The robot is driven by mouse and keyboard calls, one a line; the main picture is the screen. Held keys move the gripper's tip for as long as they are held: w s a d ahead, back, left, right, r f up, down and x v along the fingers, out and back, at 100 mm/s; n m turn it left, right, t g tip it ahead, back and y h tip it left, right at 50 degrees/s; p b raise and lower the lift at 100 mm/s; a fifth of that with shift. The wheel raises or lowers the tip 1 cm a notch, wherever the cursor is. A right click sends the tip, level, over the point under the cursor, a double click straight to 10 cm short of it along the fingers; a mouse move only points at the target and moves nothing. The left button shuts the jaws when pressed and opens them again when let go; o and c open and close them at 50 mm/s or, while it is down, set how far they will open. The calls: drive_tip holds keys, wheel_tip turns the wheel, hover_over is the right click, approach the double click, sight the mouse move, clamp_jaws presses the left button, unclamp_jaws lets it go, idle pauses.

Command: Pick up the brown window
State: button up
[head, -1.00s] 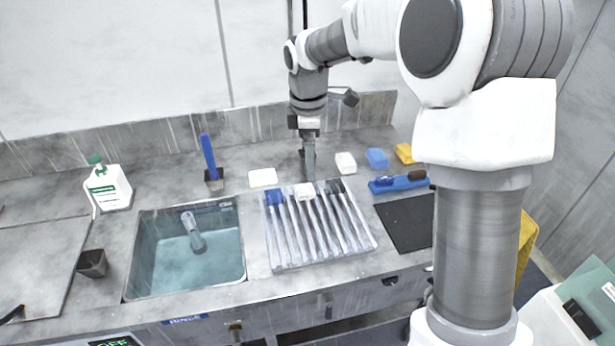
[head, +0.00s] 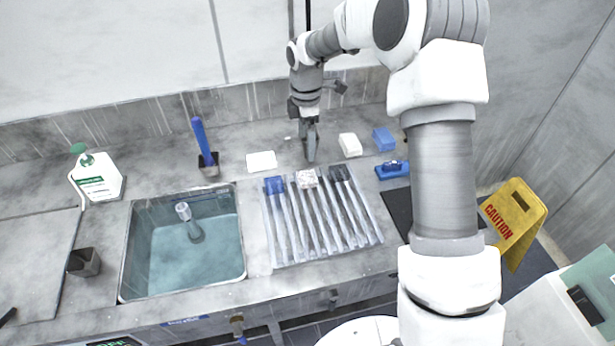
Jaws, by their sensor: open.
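I cannot see a brown window now; the right part of the blue holder (head: 393,169), where a small brown piece showed earlier, is hidden behind my arm. My gripper (head: 310,157) points down over the counter behind the slotted rack (head: 272,262). It is open, with nothing visible in it. It is left of the white block (head: 350,145) and well left of the blue holder.
A sink (head: 243,270) with water lies left of the rack. A blue block (head: 383,139) is at right. A yellow caution sign (head: 512,220) stands on the floor.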

sight(307, 177)
wheel_tip(307, 177, down, 12)
drive_tip(key=shift+d+f+p, duration=0.1)
drive_tip(key=shift+f+p, duration=0.15)
drive_tip(key=shift+p, duration=0.65)
clamp_jaws()
drive_tip(key=shift+r, duration=0.15)
